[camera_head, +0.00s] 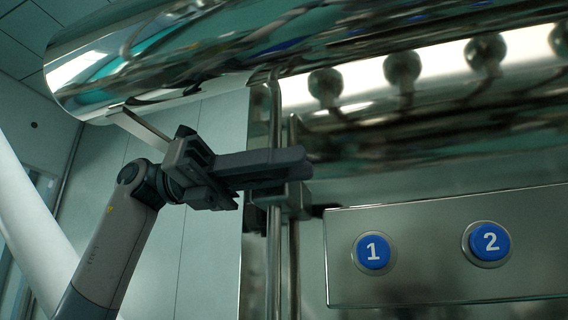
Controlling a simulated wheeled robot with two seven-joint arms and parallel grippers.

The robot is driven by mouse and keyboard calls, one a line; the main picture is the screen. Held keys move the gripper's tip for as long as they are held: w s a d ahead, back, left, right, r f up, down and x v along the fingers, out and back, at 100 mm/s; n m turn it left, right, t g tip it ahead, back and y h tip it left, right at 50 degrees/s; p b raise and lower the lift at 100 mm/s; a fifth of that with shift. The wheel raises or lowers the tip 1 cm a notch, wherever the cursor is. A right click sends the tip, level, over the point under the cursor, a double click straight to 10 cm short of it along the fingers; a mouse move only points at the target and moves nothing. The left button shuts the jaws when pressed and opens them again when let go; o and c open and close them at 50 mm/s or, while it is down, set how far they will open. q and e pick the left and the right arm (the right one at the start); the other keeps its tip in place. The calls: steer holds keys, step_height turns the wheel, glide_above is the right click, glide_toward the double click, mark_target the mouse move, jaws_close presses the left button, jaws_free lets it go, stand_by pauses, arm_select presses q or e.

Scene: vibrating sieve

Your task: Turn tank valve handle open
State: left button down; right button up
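A large shiny metal tank (150,65) fills the top of the view. A flat silver bar (140,128) slants down from its underside at the left and ends behind my gripper's body; it may be the valve handle, but I cannot tell for sure. My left gripper (290,172) is under the tank, its dark fingers pointing right across the vertical pipes. The fingers overlap in this view, so their gap and anything between them are hidden. Whether the gripper touches the bar is unclear. My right gripper is not in view.
Vertical metal pipes (275,255) run down behind the gripper. Several round knobs (402,68) show at the upper right.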

arm_select(q)
steer(key=shift+r+p, duration=0.15)
steer(key=shift+p, duration=0.45)
steer(key=y+p, duration=0.2)
steer(key=p, duration=0.1)
steer(key=shift+t, duration=0.3)
steer(key=shift+f+y+p, duration=0.3)
steer(key=shift+f+p, duration=0.1)
steer(key=shift+p, duration=0.1)
steer(key=shift+f, duration=0.2)
steer(key=c, duration=1.6)
jaws_free()
steer(key=shift+c, duration=0.2)
steer(key=shift+a, duration=0.2)
